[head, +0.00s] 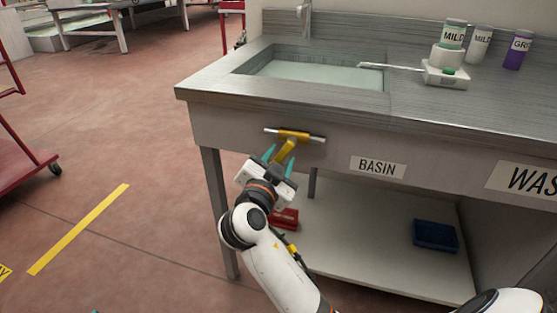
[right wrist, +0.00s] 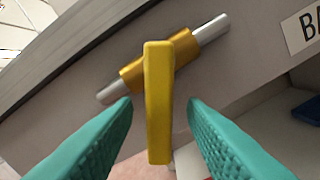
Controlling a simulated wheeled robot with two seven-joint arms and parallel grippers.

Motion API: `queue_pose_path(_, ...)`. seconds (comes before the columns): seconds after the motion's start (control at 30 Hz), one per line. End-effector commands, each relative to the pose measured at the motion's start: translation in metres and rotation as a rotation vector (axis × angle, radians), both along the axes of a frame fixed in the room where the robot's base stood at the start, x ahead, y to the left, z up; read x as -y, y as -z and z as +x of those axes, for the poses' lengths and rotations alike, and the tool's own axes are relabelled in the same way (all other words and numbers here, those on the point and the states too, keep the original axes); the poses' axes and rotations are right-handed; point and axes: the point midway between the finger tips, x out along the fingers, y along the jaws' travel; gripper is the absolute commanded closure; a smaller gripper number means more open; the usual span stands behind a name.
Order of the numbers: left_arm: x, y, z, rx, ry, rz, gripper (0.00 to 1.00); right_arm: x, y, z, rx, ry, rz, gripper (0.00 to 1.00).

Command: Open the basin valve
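The basin valve has a yellow lever handle (head: 286,150) on a short horizontal silver pipe (head: 315,139), on the front panel of the sink bench. In the right wrist view the yellow handle (right wrist: 158,105) stands between the teal fingers, with the pipe (right wrist: 212,30) behind it. My right gripper (head: 279,157) is open around the handle, with a gap on each side. In the right wrist view the right gripper's fingers (right wrist: 160,125) are apart and do not touch the handle. The basin (head: 320,75) above holds pale water.
A BASIN label (head: 377,167) is right of the valve. A lower shelf (head: 370,250) holds a blue tray (head: 435,236) and a red item (head: 285,218). Bottles (head: 479,43) and a white device (head: 446,72) stand on the bench top. The floor at left is open.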

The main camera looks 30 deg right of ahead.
Motion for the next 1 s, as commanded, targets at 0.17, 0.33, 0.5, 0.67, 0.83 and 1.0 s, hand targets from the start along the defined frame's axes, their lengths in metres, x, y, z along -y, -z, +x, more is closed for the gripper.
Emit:
queue_pose_path(0.17,0.0,0.0,0.0,0.0,0.0,0.0,0.5,0.0,0.0,0.0,0.0,-0.001,-0.001,0.62)
queue_pose_path(0.33,0.0,0.0,0.0,-0.004,0.0,0.001,0.5,-0.008,0.001,-0.005,-0.002,-0.004,0.002,0.62)
queue_pose_path(0.5,-0.001,0.004,0.0,-0.035,-0.001,0.008,0.5,-0.031,0.002,-0.025,-0.004,-0.005,0.004,0.62)
queue_pose_path(0.67,-0.002,0.01,-0.001,-0.066,-0.004,0.016,0.5,-0.058,0.002,-0.048,-0.004,-0.003,0.003,0.62)
queue_pose_path(0.83,-0.004,0.013,-0.003,-0.08,-0.007,0.019,0.5,-0.08,0.001,-0.067,-0.003,-0.002,0.002,0.62)
queue_pose_path(1.0,-0.004,0.014,-0.003,-0.082,-0.008,0.021,0.5,-0.09,0.0,-0.077,-0.001,-0.001,0.001,0.62)
